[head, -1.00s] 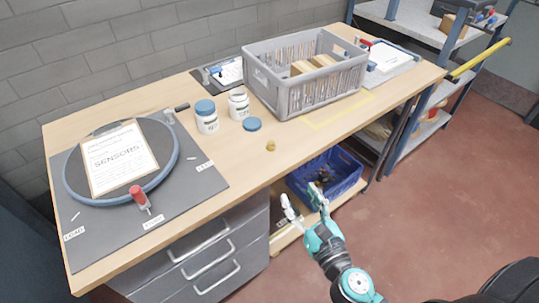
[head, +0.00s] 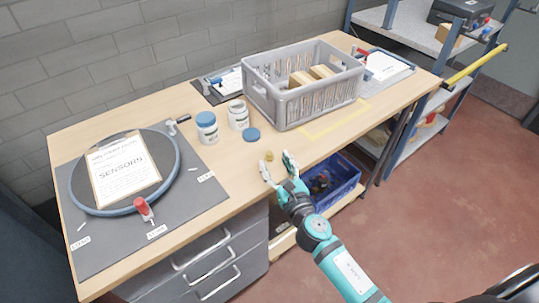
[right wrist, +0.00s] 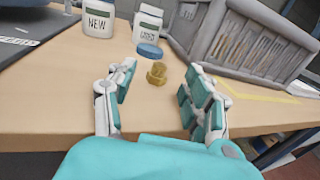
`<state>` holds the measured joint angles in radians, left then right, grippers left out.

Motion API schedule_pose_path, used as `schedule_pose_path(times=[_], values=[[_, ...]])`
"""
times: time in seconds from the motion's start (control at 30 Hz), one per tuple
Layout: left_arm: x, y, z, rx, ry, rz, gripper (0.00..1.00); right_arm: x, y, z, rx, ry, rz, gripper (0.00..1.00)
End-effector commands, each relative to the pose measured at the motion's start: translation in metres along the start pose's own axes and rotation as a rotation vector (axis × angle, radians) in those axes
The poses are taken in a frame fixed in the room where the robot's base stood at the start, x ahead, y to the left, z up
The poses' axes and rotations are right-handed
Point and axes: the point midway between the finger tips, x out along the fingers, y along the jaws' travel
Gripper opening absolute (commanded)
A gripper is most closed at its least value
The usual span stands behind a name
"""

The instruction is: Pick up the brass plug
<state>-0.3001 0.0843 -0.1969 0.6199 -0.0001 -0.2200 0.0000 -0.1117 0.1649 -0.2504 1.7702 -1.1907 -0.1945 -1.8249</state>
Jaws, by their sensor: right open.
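The brass plug (head: 269,156) is a small golden piece standing on the wooden bench near its front edge. In the right wrist view the plug (right wrist: 156,73) sits ahead of my right gripper, between the lines of its two fingers. My right gripper (head: 278,165) is open and empty at the bench's front edge, just short of the plug. Its fingers (right wrist: 157,100) are spread and do not touch the plug. My left gripper is not in view.
A blue lid (head: 251,134) lies just behind the plug, with two white jars (head: 207,128) behind. A grey crate (head: 290,112) stands to the right rear. A grey mat (head: 90,245) with a blue ring lies left. A blue bin (head: 345,183) is below the bench.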

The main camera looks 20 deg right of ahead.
Motion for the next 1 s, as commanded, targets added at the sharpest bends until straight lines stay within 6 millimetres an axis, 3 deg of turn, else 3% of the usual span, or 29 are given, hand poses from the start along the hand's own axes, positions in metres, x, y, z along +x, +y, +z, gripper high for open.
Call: schedule_pose_path(times=[0.2,0.47,0.87,1.0], values=[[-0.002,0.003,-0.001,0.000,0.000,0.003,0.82,0.026,0.000,0.000,0.002,0.000,0.000,0.52],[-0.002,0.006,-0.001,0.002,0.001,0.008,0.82,0.028,0.000,-0.001,0.001,0.000,0.000,0.52],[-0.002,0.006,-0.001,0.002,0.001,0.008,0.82,0.028,-0.001,-0.001,0.000,0.000,0.000,0.00],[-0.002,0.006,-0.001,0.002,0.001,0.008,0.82,0.028,-0.001,0.000,0.000,0.000,0.000,0.00]])
